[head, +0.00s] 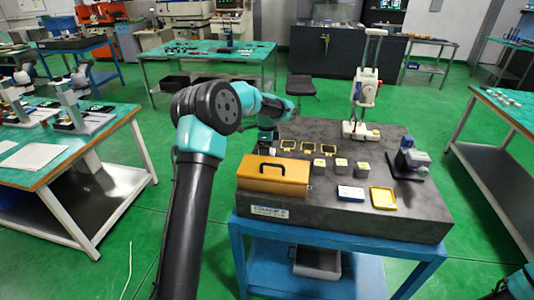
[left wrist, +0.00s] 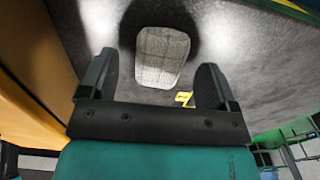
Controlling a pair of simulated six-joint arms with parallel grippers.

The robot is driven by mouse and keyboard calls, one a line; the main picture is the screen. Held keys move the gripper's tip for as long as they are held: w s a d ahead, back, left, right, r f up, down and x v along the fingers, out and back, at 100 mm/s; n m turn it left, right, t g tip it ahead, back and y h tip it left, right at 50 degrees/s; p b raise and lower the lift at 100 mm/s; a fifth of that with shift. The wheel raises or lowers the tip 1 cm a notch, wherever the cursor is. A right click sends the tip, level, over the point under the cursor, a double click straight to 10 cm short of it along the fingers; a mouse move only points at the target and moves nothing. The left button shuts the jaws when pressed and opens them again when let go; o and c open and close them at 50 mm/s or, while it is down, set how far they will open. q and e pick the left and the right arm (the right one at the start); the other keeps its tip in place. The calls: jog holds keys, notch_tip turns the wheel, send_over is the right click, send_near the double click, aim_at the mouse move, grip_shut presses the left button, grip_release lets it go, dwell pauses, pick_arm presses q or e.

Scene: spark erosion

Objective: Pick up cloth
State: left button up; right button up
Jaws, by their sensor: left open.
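A pale grey, finely checked piece with rounded corners (left wrist: 162,57), apparently the cloth, lies flat on the dark granite slab (head: 414,222). It shows in the left wrist view between my left gripper's two fingers, beyond their tips. My left gripper (head: 267,146) points down at the slab's back left, behind the orange box; in the left wrist view (left wrist: 155,68) its fingers are wide apart with nothing gripped. In the head view I cannot make out the cloth; my arm and the box cover that area.
The orange box (head: 272,176) stands close beside my left gripper. Several yellow frames and small blocks (head: 319,165) sit mid-slab. A blue-white box (head: 350,193) and yellow tray (head: 383,198) lie in front. A white stand (head: 362,128) and grey-blue device (head: 409,160) stand behind and right.

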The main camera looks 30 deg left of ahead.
pick_arm(q)
jog(key=shift+f, duration=0.5)
jog(key=c, duration=1)
jog(key=shift+r, duration=0.1)
notch_tip(320, 180, up, 10)
dwell(0.5)
